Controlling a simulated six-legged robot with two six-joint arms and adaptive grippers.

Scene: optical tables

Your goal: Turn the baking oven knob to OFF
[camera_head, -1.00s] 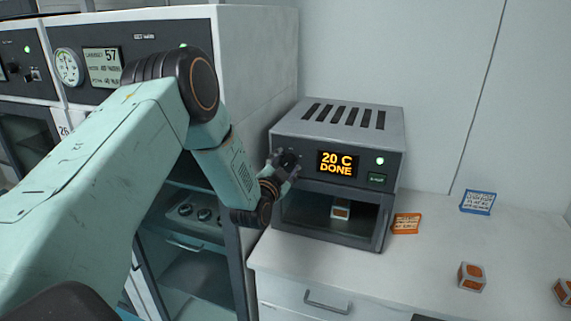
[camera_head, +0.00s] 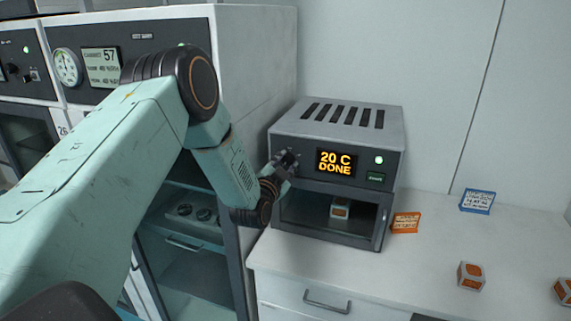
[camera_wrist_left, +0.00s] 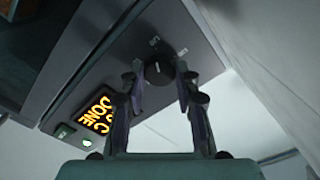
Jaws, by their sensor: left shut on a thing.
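The baking oven (camera_head: 340,120) is a grey box on the bench, its display (camera_head: 336,162) reading "20 C DONE" in orange. Its round dark knob (camera_wrist_left: 159,70) shows in the left wrist view, with a white pointer line and small marks around it. My left gripper (camera_head: 288,160) is at the left of the oven's front panel and hides the knob in the head view. In the left wrist view the two fingers of the left gripper (camera_wrist_left: 160,80) are shut on the knob from both sides. My right gripper is not in view.
A small cube (camera_head: 340,209) sits in the oven's chamber. An orange card (camera_head: 405,223), a blue card (camera_head: 477,201) and two orange-marked cubes (camera_head: 471,276) are on the bench to the right. A tall cabinet (camera_head: 258,90) stands close on the left.

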